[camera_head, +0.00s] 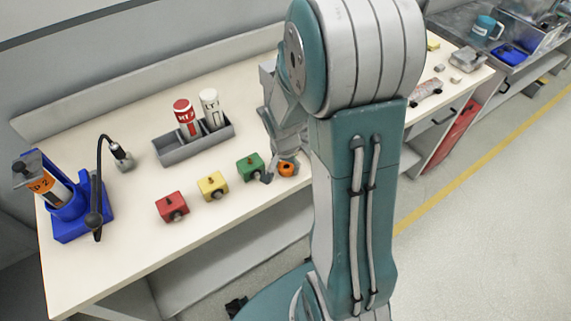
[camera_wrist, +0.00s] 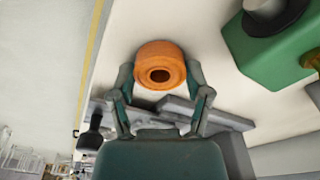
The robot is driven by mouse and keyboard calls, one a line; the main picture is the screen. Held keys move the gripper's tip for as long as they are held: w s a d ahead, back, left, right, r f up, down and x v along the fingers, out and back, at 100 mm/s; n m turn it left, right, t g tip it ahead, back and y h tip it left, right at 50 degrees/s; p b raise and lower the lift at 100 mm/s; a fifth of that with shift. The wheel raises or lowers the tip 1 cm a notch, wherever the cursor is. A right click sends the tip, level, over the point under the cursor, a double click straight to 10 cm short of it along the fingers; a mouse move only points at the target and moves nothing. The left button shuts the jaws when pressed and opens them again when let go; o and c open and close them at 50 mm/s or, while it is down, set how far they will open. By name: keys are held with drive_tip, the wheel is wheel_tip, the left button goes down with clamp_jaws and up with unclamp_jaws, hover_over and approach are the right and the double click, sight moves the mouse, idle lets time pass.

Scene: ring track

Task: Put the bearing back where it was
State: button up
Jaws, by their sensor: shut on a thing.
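The bearing is an orange ring with a dark hole. In the wrist view the bearing (camera_wrist: 160,68) sits between the two fingers of my gripper (camera_wrist: 160,88), which are shut on it. In the head view the bearing (camera_head: 287,169) shows near the front edge of the bench, right of the green block, with my gripper (camera_head: 277,172) at it. I cannot tell whether it touches the bench top. Part of my gripper is hidden behind my arm in the head view.
Red (camera_head: 172,206), yellow (camera_head: 213,186) and green (camera_head: 250,166) blocks stand in a row along the bench (camera_head: 110,265). A grey tray (camera_head: 180,151) holds a red and a white cylinder behind them. A blue stand (camera_head: 68,212) is at the left end. The front left bench top is clear.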

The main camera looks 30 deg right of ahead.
sight(285, 171)
drive_tip(key=shift+d+f, duration=0.1)
drive_tip(key=shift+d, duration=0.2)
drive_tip(key=o, duration=1.3)
drive_tip(key=shift+d, duration=0.2)
drive_tip(key=shift+a, duration=0.6)
drive_tip(key=shift+d+r, duration=0.15)
drive_tip(key=shift+r, duration=0.25)
wheel_tip(285, 171, up, 11)
drive_tip(key=a, duration=0.1)
drive_tip(key=s+a+r+n+t+y, duration=0.1)
drive_tip(key=s+a+r+n+t, duration=0.3)
drive_tip(key=s+a+r+n, duration=0.5)
drive_tip(key=s+r+n, duration=0.2)
drive_tip(key=s+r, duration=0.1)
drive_tip(key=shift+s+a+t, duration=0.25)
drive_tip(key=shift+s+t, duration=0.05)
drive_tip(key=shift+t, duration=0.1)
drive_tip(key=shift+r, duration=0.1)
